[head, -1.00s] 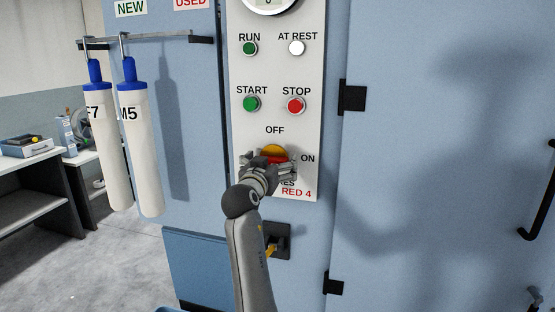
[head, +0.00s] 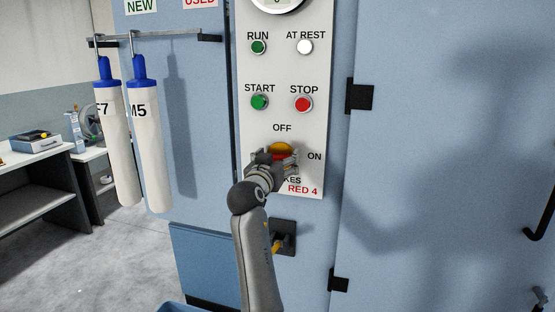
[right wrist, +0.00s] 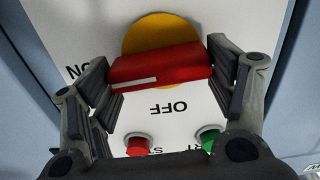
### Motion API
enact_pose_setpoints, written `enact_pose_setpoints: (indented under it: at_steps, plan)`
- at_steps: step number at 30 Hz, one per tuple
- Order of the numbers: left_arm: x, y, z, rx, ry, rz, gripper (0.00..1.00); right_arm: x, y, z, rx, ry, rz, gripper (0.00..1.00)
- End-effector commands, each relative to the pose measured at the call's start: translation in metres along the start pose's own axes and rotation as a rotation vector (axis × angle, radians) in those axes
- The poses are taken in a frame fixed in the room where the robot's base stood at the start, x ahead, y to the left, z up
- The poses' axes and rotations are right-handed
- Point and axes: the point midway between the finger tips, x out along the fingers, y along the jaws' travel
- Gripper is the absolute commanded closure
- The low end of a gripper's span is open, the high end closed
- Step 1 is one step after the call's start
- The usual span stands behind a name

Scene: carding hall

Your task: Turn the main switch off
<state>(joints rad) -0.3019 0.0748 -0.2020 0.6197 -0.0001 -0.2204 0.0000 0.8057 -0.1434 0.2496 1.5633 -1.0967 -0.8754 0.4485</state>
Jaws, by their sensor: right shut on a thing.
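The main switch is a yellow disc (head: 281,148) with a red handle (right wrist: 160,67) low on the white panel (head: 318,110). OFF is printed above it and ON to its right in the head view. The right wrist view shows the panel upside down. There the handle lies nearly level, slightly tilted, its white mark towards the ON side. My right gripper (head: 274,161) is shut on the handle, one finger at each end; it also shows in the right wrist view (right wrist: 163,76). In the head view it hides much of the handle. My left gripper is not in view.
Above the switch are a green START button (head: 260,102) and a red STOP button (head: 303,103). Two white tubes with blue caps (head: 151,145) hang from a rail at left. A lever in a dark recess (head: 283,237) sits below the panel.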

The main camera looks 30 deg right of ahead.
Motion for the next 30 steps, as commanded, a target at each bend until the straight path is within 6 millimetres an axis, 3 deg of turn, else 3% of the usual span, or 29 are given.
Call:
enact_pose_setpoints:
  at_steps: [30]
  plan:
    - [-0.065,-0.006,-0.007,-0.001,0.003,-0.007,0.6,0.001,-0.004,-0.005,-0.907,0.001,0.002,0.47]
